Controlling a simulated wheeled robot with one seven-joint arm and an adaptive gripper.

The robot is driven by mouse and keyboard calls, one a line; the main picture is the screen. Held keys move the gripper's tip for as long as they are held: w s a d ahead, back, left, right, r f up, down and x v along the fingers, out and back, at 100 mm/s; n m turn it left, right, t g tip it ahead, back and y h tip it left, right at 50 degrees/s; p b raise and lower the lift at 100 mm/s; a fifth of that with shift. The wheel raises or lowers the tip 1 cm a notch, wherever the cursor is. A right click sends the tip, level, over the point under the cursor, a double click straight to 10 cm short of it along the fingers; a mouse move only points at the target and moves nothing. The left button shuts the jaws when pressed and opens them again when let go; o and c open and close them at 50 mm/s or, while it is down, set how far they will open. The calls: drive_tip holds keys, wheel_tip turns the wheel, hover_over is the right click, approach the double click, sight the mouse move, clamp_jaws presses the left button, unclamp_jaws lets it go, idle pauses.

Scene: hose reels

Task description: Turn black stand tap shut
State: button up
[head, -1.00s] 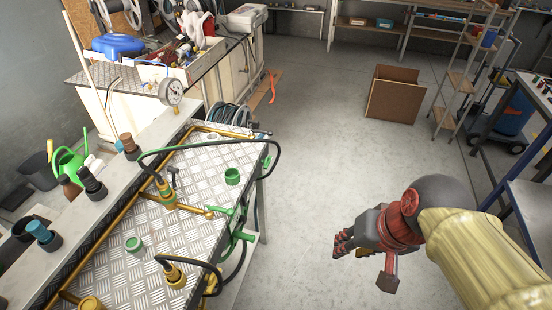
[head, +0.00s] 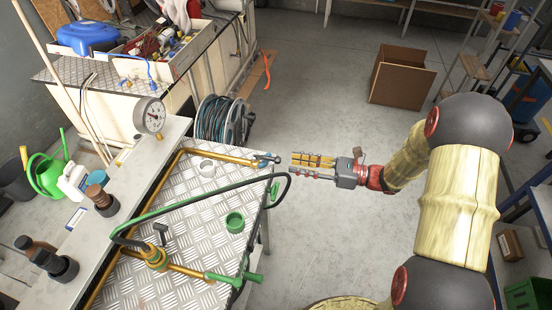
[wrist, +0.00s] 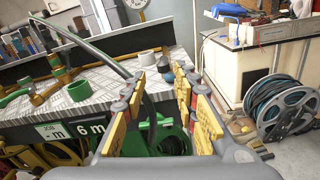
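My gripper (head: 292,164) is open and empty just right of the workbench's far right corner, fingers pointing left. Its yellow-padded fingers also show spread apart in the wrist view (wrist: 173,75). A small dark T-handled tap (head: 161,233) stands by a brass fitting (head: 154,257) on the bench; I cannot tell whether it is the black stand tap. A small blue-grey tap (head: 267,158) ends the brass pipe at the far corner, close left of my fingertips. Whether any tap is open is unclear.
A dark green hose (head: 215,190) arches over the bench and its right edge near my gripper. A hose reel (head: 222,122) stands beyond the bench; a green reel (wrist: 165,142) lies below it. A pressure gauge (head: 149,115) stands behind.

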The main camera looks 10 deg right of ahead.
sight(276, 158)
drive_tip(key=x, duration=0.2)
drive_tip(key=b+x, duration=0.1)
drive_tip(key=x, duration=0.2)
drive_tip(key=b+x, duration=0.1)
drive_tip(key=x, duration=0.1)
drive_tip(key=shift+w+a, duration=0.15)
drive_tip(key=shift+w, duration=0.2)
drive_tip(key=shift+c, duration=1.2)
clamp_jaws()
